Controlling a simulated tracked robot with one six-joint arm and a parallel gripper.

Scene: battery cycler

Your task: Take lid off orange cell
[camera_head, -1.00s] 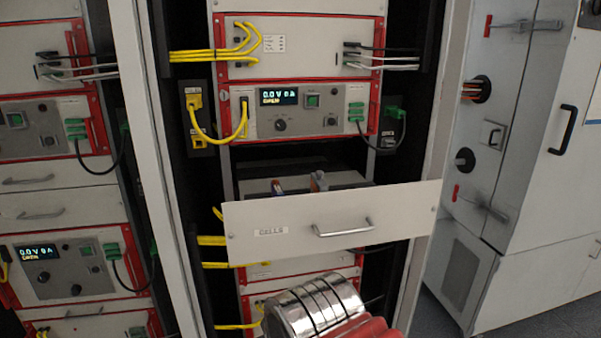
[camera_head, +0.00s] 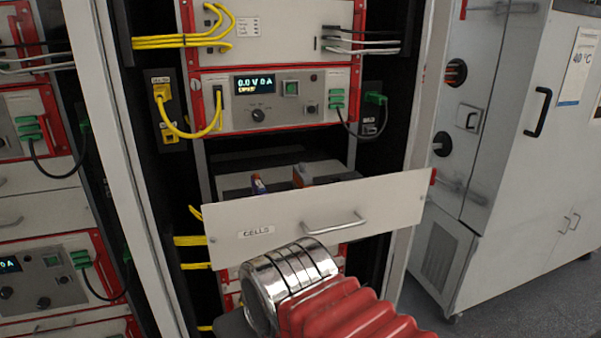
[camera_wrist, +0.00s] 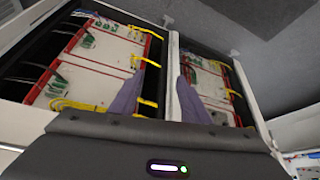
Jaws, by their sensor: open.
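The drawer labelled CELLS (camera_head: 380,207) is pulled out in the rack's middle in the head view. The cells do not show there.
A power unit (camera_head: 325,85) with yellow and green-plugged cables is above the drawer. The drawer handle (camera_head: 335,224) sticks out towards me. A grey chamber cabinet (camera_head: 500,190) stands at the right. White rack posts flank the drawer.

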